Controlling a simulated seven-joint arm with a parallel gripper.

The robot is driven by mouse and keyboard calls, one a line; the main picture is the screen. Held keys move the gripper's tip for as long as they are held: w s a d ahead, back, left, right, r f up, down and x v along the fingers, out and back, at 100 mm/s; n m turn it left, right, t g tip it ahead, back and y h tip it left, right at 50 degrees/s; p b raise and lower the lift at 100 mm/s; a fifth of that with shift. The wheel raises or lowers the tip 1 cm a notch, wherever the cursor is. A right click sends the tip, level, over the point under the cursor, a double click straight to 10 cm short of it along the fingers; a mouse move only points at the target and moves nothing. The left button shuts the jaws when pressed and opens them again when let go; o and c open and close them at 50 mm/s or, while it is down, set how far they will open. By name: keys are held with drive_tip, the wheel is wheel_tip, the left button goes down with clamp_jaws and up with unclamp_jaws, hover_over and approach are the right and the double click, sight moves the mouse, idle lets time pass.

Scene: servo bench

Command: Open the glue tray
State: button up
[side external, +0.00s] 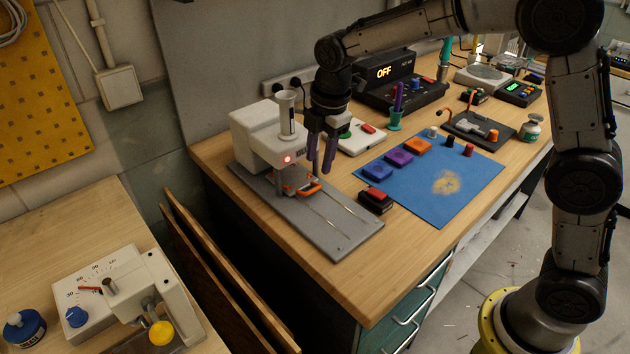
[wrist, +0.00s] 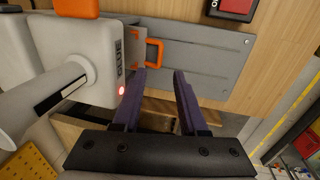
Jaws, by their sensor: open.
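The glue machine (side external: 262,135) is a white housing with a lit red light on a grey base plate (side external: 335,228) with rails. In the wrist view the white housing (wrist: 75,50) fills the left side. The glue tray (side external: 288,181) sits low at the housing's front, mostly under it. Its orange handle (side external: 310,188) sticks out over the plate and shows in the wrist view (wrist: 155,52) just beyond my fingertips. My gripper (side external: 320,170) is open with purple fingers pointing down by the handle. In the wrist view, the fingers (wrist: 160,73) hold nothing, and I cannot tell whether they touch the handle.
A black-and-red button box (side external: 375,200) stands right of the base plate. A blue mat (side external: 430,178) with coloured blocks and knobs lies beyond it. A white switch box (side external: 360,138) stands behind my gripper. The plate's front half is clear.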

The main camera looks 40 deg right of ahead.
sight(314, 189)
drive_tip(key=f, duration=0.2)
drive_tip(key=w+f, duration=0.1)
drive_tip(key=f, duration=0.4)
drive_tip(key=shift+w+f, duration=0.15)
drive_tip(key=shift+f, duration=0.15)
clamp_jaws()
drive_tip(key=shift+r, duration=0.1)
idle(1.0)
